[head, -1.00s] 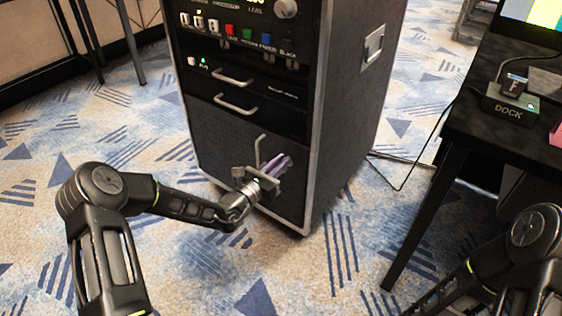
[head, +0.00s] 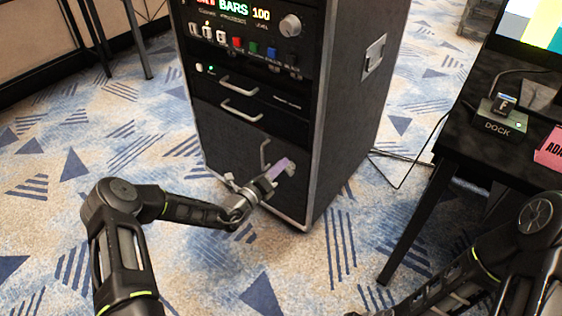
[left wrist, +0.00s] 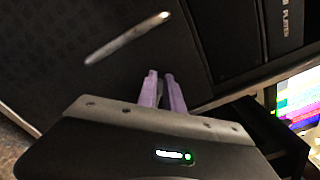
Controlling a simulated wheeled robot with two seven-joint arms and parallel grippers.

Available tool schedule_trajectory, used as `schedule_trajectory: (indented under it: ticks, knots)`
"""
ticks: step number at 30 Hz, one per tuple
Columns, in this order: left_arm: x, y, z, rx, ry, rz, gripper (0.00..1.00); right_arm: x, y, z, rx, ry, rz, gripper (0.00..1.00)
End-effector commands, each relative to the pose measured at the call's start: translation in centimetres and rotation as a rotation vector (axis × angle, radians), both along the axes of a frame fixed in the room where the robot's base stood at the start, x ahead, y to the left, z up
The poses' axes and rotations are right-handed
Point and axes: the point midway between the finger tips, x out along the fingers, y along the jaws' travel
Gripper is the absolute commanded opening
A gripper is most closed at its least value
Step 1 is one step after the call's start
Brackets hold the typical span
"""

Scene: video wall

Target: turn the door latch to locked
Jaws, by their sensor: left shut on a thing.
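The dark rack cabinet (head: 240,170) has a lower door with a thin silver pull handle (head: 264,155), which also shows in the left wrist view (left wrist: 127,38). A small silver-grey latch (head: 291,168) sits on the door near its right edge. My left gripper (head: 284,167) reaches it from the lower left, with its pale purple fingers shut on the latch. In the left wrist view the fingers (left wrist: 163,80) stand close together with a narrow gap. The fingers largely hide the latch, so its angle cannot be told. My right arm shows at the lower right, its gripper out of view.
A black table (head: 480,150) with a dock (head: 503,119), a pink card (head: 552,148) and a colour-bar screen (head: 530,22) stands at the right. A cable (head: 402,180) runs down to the floor.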

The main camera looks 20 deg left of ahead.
Motion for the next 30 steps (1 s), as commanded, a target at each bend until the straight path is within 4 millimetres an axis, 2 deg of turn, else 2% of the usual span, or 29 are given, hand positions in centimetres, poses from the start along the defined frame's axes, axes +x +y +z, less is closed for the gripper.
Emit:
schedule_trajectory:
  ticks: [6, 18, 30]
  knots:
    - [0.1, 0.3, -0.3, -0.191, 0.077, 0.003, 0.00, -0.3, 0.3, 1.0, 0.004, 0.005, 0.006, 0.00]
    - [0.2, 0.6, -1.3, -0.514, 0.205, 0.001, 0.00, -0.4, 0.4, 1.5, 0.006, 0.007, 0.011, 0.00]
    - [0.2, 0.6, -1.7, -0.663, 0.265, 0.001, 0.00, -0.5, 0.4, 1.6, 0.007, 0.008, 0.011, 0.00]
